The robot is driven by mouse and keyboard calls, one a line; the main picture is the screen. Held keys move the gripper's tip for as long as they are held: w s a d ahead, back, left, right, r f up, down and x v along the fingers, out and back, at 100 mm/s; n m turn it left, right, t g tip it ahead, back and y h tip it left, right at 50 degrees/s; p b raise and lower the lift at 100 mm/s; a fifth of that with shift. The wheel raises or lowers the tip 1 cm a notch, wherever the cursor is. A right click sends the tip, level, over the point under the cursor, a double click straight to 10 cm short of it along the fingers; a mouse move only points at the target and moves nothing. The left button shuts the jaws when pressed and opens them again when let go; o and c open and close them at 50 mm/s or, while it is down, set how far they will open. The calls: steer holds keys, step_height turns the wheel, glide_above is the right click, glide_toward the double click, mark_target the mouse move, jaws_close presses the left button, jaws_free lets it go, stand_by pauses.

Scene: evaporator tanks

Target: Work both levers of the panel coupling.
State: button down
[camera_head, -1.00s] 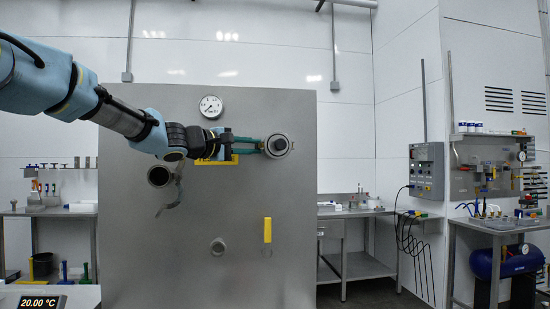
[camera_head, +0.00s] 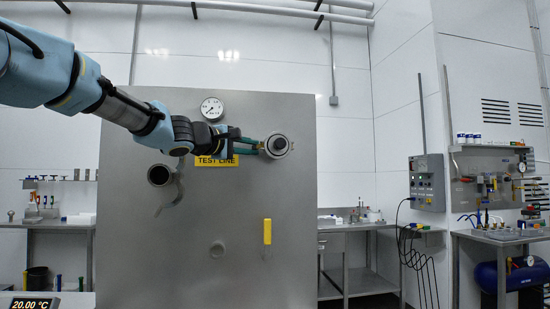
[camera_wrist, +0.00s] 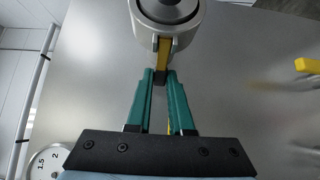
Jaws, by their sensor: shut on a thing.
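The panel coupling (camera_head: 278,146) is a round grey fitting with a dark centre, on the upper right of the large grey panel (camera_head: 150,255). It also shows at the top of the wrist view (camera_wrist: 150,24). A yellow lever (camera_wrist: 164,51) stands out from the coupling's near side. My gripper (camera_head: 262,147) reaches in from the left. Its green fingers (camera_wrist: 160,74) are shut on this lever's end. The other lever cannot be made out.
A gauge (camera_head: 212,108) and a yellow TEST LINE label (camera_head: 217,161) are close to my gripper. An open round port (camera_head: 158,175) with a hanging grey lever lies left. A yellow handle (camera_head: 267,231) sits below the coupling. Benches stand on both sides.

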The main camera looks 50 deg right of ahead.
steer(key=shift+a+f+n+t+b, duration=0.1)
steer(key=shift+a+n+t+b, duration=0.1)
steer(key=shift+n+t+b, duration=0.35)
steer(key=shift+f+b, duration=0.1)
steer(key=shift+b, duration=0.25)
steer(key=n+t+b, duration=0.1)
steer(key=b, duration=0.1)
steer(key=t+b, duration=0.2)
steer(key=shift+a+n+y, duration=0.35)
steer(key=shift+a+y, duration=0.05)
steer(key=shift+t, duration=0.25)
